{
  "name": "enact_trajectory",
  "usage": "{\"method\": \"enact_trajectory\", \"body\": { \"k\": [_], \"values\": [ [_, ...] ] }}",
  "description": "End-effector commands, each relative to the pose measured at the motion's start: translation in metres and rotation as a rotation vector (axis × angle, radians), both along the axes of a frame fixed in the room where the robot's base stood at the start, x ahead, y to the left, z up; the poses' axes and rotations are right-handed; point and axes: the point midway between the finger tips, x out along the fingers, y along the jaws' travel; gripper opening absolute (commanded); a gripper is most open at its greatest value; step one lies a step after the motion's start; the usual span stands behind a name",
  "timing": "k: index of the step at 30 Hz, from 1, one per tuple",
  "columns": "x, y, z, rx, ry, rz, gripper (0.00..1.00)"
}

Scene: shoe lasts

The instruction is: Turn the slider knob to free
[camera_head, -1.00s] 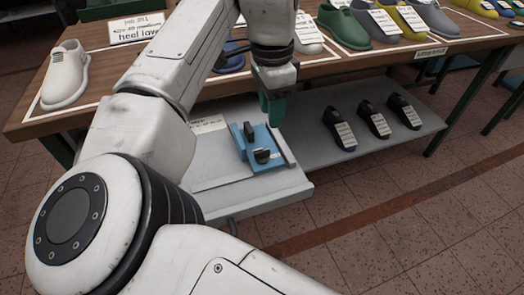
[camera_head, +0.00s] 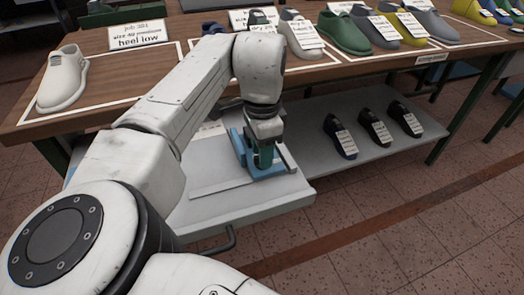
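The knob's setting cannot be read here.
Dark lasts (camera_head: 340,137) stand on the shelf to the right. The shelf's front (camera_head: 240,205) is clear.

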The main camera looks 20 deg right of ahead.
Motion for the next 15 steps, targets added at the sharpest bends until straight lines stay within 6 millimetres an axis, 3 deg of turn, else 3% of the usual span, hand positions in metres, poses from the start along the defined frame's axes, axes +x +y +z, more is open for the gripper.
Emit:
{"method": "enact_trajectory", "body": {
  "k": [9,15],
  "values": [
    [0.0001,0.0000,-0.0021,0.000,0.000,0.000,0.37],
    [0.0000,-0.0001,-0.0019,0.000,0.000,0.000,0.18]
  ]
}}
